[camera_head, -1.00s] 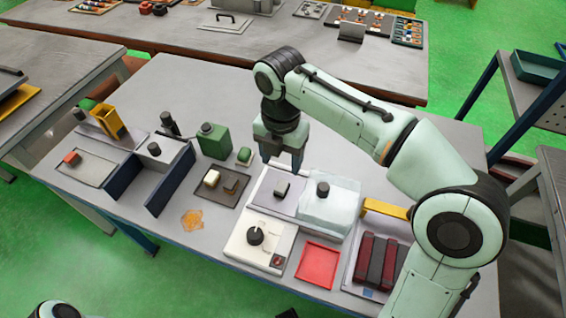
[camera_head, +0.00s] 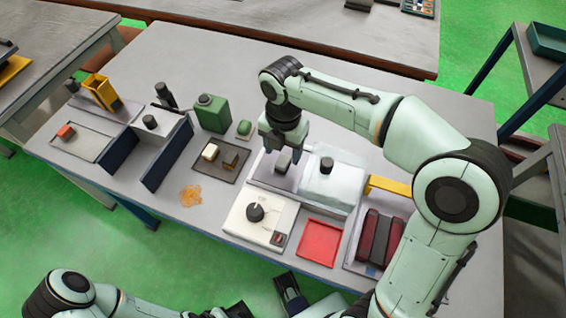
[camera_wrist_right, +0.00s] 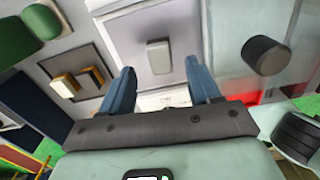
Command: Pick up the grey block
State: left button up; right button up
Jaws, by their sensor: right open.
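The grey block (camera_head: 283,164) is a small block lying on a light grey plate (camera_head: 263,176) near the middle of the table. It also shows in the right wrist view (camera_wrist_right: 158,56), whole and clear of the fingers. My right gripper (camera_head: 283,151) points down just above the block, its fingers partly covering it in the head view. In the right wrist view its blue fingertips (camera_wrist_right: 158,82) are spread wide and empty, with the block ahead between their lines. My left gripper (camera_head: 290,292) is low at the front table edge; its jaws are unclear.
Right of the block stands a dark cylinder (camera_head: 326,165) on a pale clear-looking slab (camera_head: 333,189). A white box with a black knob (camera_head: 256,212) and a red tray (camera_head: 320,240) lie in front. A dark tray with two small blocks (camera_head: 207,172) is left.

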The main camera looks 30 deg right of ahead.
aim_at(283, 161)
notch_tip(283, 161, down, 4)
jog(key=shift+r+b, duration=0.25)
jog(key=shift+b, duration=0.05)
jog(key=shift+c, duration=0.3)
grip_shut()
jog(key=shift+r, duration=0.1)
